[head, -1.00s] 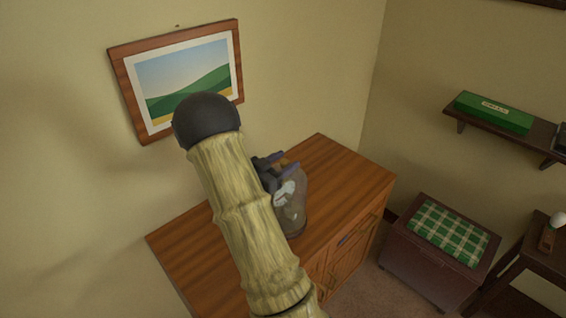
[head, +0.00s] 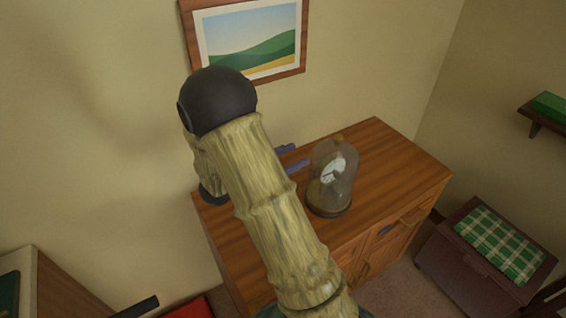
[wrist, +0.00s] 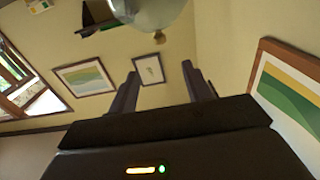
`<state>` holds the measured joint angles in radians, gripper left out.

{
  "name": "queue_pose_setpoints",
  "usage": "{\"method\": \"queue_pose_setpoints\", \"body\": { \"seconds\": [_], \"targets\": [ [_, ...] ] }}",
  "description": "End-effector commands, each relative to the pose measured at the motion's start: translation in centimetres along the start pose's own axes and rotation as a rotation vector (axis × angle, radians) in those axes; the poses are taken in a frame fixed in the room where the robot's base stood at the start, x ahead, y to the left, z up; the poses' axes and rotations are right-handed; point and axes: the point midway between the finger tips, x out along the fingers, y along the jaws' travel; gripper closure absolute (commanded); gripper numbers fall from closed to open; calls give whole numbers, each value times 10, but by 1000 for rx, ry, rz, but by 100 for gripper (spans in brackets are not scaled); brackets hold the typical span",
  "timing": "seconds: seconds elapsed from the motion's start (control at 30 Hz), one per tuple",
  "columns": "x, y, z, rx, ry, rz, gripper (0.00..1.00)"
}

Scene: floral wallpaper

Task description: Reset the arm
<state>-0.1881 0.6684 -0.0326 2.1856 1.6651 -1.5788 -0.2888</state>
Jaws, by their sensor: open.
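My arm rises through the middle of the head view, in front of the wooden cabinet. My gripper (head: 291,160) shows only partly past the arm, as two purple-grey fingers above the cabinet top, left of the glass-domed clock (head: 333,178). In the wrist view my gripper (wrist: 160,92) has its two fingers well apart with nothing between them. The clock stands upright on the cabinet (head: 392,160), apart from the fingers as far as I can tell. The rest of the gripper is hidden behind the arm in the head view.
A framed landscape picture (head: 250,45) hangs on the wall close behind my arm. A chest with a green checked cushion (head: 498,241) stands right of the cabinet. A wall shelf (head: 545,125) with a green box is at the far right. The cabinet top right of the clock is clear.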

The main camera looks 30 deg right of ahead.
Motion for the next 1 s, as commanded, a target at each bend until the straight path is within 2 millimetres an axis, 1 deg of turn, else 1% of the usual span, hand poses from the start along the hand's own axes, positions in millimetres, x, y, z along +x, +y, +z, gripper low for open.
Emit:
{"method": "queue_pose_setpoints", "body": {
  "seconds": [0.03,0.1,0.2,0.77,0.87,0.97,1.0],
  "targets": [
    [-9,-1,1,1,0,-3,51],
    [-17,-1,1,2,0,-2,51],
    [-24,0,0,1,0,0,51],
    [-24,-1,0,3,-4,-5,51],
    [-22,-7,-1,16,-34,-46,51],
    [-19,-22,0,42,-102,-142,51],
    [-19,-30,0,54,-140,-196,51]
  ]
}}
